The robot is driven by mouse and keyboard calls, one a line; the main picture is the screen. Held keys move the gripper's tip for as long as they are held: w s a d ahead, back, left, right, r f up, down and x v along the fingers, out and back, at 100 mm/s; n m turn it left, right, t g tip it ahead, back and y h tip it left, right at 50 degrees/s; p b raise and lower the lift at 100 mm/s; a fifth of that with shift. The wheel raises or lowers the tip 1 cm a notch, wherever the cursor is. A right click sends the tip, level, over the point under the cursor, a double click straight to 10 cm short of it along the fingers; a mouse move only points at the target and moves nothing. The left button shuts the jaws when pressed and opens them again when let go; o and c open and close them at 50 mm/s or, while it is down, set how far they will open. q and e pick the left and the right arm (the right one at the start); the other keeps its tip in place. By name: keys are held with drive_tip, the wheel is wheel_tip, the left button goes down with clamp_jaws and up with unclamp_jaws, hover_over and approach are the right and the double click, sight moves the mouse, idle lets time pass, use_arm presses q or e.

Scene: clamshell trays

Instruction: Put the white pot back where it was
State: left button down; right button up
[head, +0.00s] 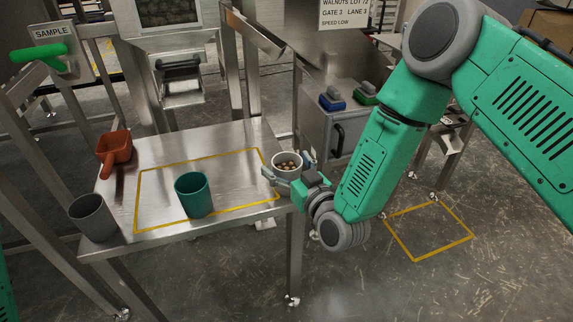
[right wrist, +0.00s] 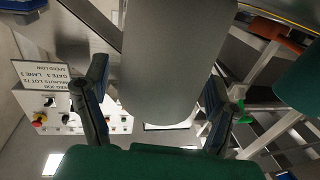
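The white pot (head: 287,175) holds several brown walnuts and is upright at the right edge of the steel table (head: 225,141). In the right wrist view the pot's pale wall (right wrist: 168,75) fills the space between the two fingers. I cannot tell how high its base is above the table. My left gripper is not in view.
A teal pot (head: 194,196) stands inside the yellow outline on the table. A grey pot (head: 93,217) and a red-brown scoop (head: 114,150) stand left of it. Behind, a steel cabinet (head: 326,128) carries a blue and a green brush. The outlined area's right part is clear.

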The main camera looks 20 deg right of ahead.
drive_tip(key=shift+r, duration=0.15)
drive_tip(key=p+v, duration=0.3)
drive_tip(key=v, duration=0.9)
drive_tip(key=s+d+f+m+g+h, duration=0.1)
drive_tip(key=s+d+f+g, duration=0.2)
drive_tip(key=s+f+g, duration=0.5)
drive_tip(key=s+d+f+g+h, duration=0.25)
drive_tip(key=s+f+g, duration=0.35)
drive_tip(key=s+f, duration=0.35)
drive_tip(key=s+d+m+g, duration=0.1)
drive_tip(key=s+d+g, duration=0.2)
drive_tip(key=s, duration=0.5)
wheel_tip(320, 180, up, 7)
drive_tip(key=p, duration=0.6)
drive_tip(key=shift+w+p, duration=0.3)
drive_tip(key=shift+p, duration=0.1)
drive_tip(key=shift+o, duration=0.4)
drive_tip(key=shift+d+h, duration=0.1)
drive_tip(key=shift+h, duration=0.15)
